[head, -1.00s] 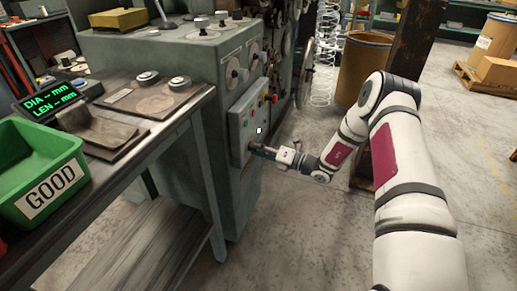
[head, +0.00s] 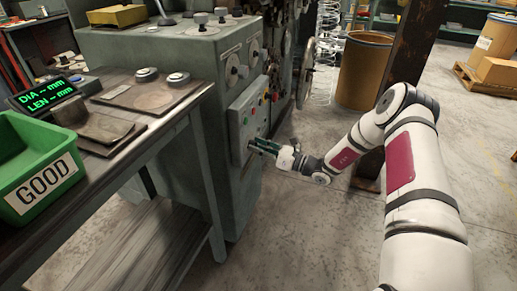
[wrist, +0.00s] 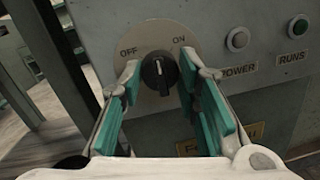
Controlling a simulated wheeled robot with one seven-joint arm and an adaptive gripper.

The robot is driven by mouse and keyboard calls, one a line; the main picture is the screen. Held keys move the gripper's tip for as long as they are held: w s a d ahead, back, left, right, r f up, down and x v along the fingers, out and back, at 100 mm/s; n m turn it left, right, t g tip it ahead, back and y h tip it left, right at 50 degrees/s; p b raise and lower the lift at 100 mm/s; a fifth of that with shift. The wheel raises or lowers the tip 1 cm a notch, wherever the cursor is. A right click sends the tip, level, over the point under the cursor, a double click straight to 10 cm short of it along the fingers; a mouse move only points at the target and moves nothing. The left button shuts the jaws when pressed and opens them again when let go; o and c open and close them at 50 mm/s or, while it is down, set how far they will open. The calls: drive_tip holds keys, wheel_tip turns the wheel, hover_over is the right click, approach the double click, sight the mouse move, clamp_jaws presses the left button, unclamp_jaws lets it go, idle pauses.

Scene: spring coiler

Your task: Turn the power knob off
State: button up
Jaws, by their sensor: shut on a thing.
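The black power knob (wrist: 160,73) sits on a pale round plate marked OFF at upper left and ON at upper right. Its white mark points roughly up, between the two words. My gripper (wrist: 159,78) has its green-padded fingers on either side of the knob, shut on it. In the head view my gripper (head: 256,146) reaches from the right to the lower part of the control panel (head: 238,117). There the fingers largely hide the knob.
A workbench (head: 180,112) with a green GOOD bin (head: 30,160) stands left. A brown drum (head: 364,70) and a dark post (head: 408,45) stand behind my arm.

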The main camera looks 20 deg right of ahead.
drive_tip(key=n, duration=0.5)
drive_tip(key=n+g+y+b, duration=0.1)
drive_tip(key=n, duration=0.4)
drive_tip(key=shift+n, duration=0.3)
idle(0.4)
drive_tip(key=o, duration=1.2)
drive_tip(key=shift+c, duration=0.2)
drive_tip(key=shift+d, duration=0.1)
drive_tip(key=v, duration=1.1)
drive_tip(key=shift+s+d+f, duration=0.2)
drive_tip(key=shift+d+f, duration=0.05)
drive_tip(key=shift+d, duration=0.1)
